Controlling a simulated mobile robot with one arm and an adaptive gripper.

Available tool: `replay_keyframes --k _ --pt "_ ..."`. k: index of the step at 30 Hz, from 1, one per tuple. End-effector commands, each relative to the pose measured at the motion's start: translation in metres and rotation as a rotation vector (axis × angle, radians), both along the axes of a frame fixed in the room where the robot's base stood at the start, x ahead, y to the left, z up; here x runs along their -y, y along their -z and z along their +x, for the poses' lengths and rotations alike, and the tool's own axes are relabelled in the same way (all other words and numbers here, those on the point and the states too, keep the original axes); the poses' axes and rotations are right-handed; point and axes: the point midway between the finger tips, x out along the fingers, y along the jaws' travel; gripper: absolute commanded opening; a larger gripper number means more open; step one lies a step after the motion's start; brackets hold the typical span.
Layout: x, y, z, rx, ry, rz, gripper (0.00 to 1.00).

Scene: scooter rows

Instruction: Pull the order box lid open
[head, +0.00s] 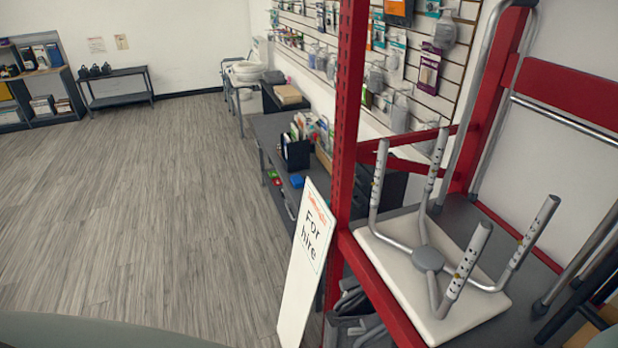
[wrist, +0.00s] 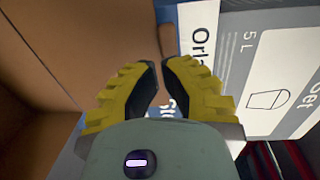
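My gripper (wrist: 160,64) shows in the wrist view with yellow ribbed fingers and dark pads. The fingertips are close together with a narrow gap. A brown cardboard panel (wrist: 85,40) fills the left side and its edge runs up to the fingertips. I cannot tell whether this panel is the order box lid or whether the fingers grip its edge. The head view shows neither my gripper nor a box that I can identify as the order box.
In the head view a red-framed shelf (head: 345,110) stands close at right, with an upturned white stool (head: 385,262) on it. A "For hire" sign (head: 308,262) leans beside it. A low grey bench (head: 270,130) runs behind. The wooden floor (head: 130,200) at left is clear.

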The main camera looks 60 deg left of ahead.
Motion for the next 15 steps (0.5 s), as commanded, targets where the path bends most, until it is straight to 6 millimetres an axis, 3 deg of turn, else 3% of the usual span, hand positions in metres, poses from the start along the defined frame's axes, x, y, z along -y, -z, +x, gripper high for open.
replay_keyframes --k 6,15 --pt "0.004 -0.003 0.022 0.003 -0.004 -0.002 0.0" --pt "0.008 0.002 0.036 0.003 -0.003 -0.002 0.0"
